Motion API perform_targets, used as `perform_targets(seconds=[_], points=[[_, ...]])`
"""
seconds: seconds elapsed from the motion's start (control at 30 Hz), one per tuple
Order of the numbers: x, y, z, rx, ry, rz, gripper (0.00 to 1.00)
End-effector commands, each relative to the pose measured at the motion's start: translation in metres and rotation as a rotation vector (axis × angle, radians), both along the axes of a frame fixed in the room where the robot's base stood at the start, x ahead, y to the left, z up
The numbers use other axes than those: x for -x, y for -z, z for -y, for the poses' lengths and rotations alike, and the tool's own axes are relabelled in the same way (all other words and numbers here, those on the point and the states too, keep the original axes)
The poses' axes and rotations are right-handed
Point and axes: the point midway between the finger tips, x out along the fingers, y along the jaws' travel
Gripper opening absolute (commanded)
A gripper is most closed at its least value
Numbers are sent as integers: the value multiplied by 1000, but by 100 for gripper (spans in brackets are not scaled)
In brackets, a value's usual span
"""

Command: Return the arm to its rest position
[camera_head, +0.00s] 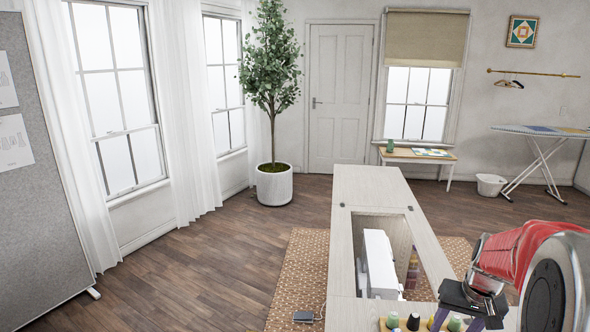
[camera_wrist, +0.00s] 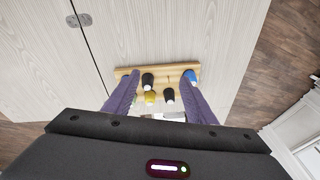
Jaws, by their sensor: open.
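My gripper (camera_head: 460,322) is at the lower right of the head view, above the pale wooden cabinet (camera_head: 368,187). In the wrist view its two purple fingers stand apart, and my gripper (camera_wrist: 162,80) is open with nothing clasped between the fingers. Beyond the fingertips is a wooden spool rack (camera_wrist: 180,68) with several thread spools, among them a black spool (camera_wrist: 147,80), a yellow spool (camera_wrist: 150,97) and a blue spool (camera_wrist: 190,76). My fingers partly hide the rack's ends. The arm reaches in from the right edge of the head view.
A white sewing machine (camera_head: 379,263) sits in the cabinet's opening. A dark foot pedal (camera_head: 303,317) lies on the patterned rug (camera_head: 299,275). A potted tree (camera_head: 274,187) stands by the windows. Wooden floor (camera_head: 220,250) is clear left of the cabinet.

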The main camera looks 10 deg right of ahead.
Motion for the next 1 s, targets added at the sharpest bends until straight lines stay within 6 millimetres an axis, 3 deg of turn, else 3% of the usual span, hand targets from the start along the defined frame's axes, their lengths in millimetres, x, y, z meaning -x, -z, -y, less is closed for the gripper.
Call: perform_targets(seconds=[0.4, 1.0], points=[[36, -33, -79, 22, -41, -5, 51], [93, -64, -170, 72, -149, 39, 51]])
